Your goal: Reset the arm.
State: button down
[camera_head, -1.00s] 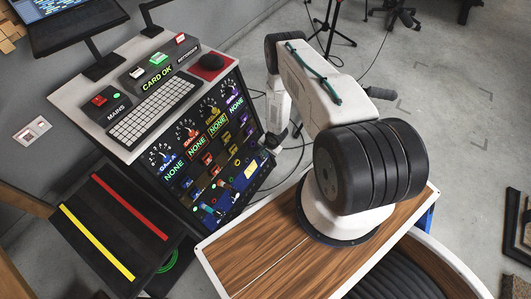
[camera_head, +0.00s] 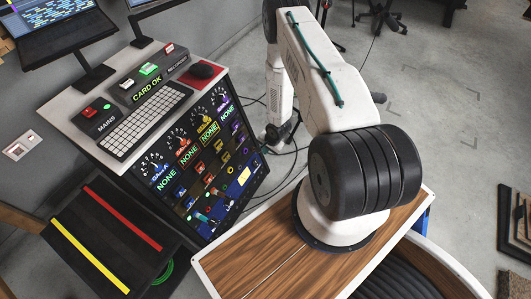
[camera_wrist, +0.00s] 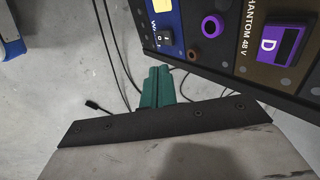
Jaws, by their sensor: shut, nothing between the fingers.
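My arm (camera_head: 325,75) rises from the wooden-topped base at the right of the head view, with its upper link leaning up and away. My gripper is not clearly visible in the head view. In the wrist view my gripper (camera_wrist: 157,84) shows as two teal fingers close together, shut and empty. Its tips point toward the grey floor beside the console's dark edge. No object touches the fingers.
Cables lie on the floor. Open floor (camera_head: 440,90) lies right.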

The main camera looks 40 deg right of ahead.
dwell(0.6)
jog(key=s+n+g, duration=0.3)
jog(key=s, duration=0.4)
jog(key=s+a+r+n+g+h, duration=0.1)
jog(key=a+r+n+g, duration=0.15)
jog(key=r, duration=1.85)
jog(key=s+a+r+n+g+h, duration=0.15)
jog(key=r+n, duration=0.25)
jog(key=r, duration=1.6)
jog(key=s+a+r+n+t, duration=0.1)
jog(key=s+a+r, duration=0.3)
jog(key=r, duration=0.5)
jog(key=s+a+r+n+t+y, duration=0.1)
jog(key=s+a+r, duration=0.3)
jog(key=r, duration=0.6)
jog(key=s+a+r+n+t, duration=0.2)
jog(key=s+a+r, duration=0.3)
jog(key=s+r, duration=0.3)
jog(key=shift+r+t, duration=0.7)
jog(key=shift+s+n, duration=0.1)
jog(key=shift+n, duration=0.15)
